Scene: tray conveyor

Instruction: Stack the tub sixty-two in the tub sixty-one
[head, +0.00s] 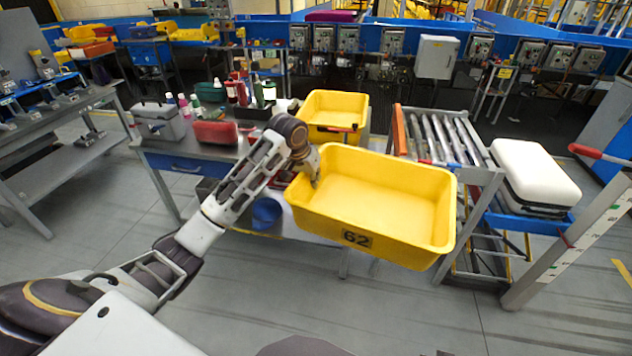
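The yellow tub sixty-two (357,239), with "62" on its front wall, is in the middle of the head view. It is held in the air in front of the workbench, slightly tilted, and looks empty. My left gripper (312,176) is at its left rim and appears shut on it; the fingertips are partly hidden by the wall. A second yellow tub (335,100) stands behind it at the right end of the bench. Its number is not visible, so I cannot confirm it is tub sixty-one. My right gripper is not in view.
The workbench (190,148) carries bottles (240,92), a red case (215,132) and a grey box (158,122). A roller conveyor (440,138) stands right of the second tub, with a white case (535,172) beside it. Open floor lies in front.

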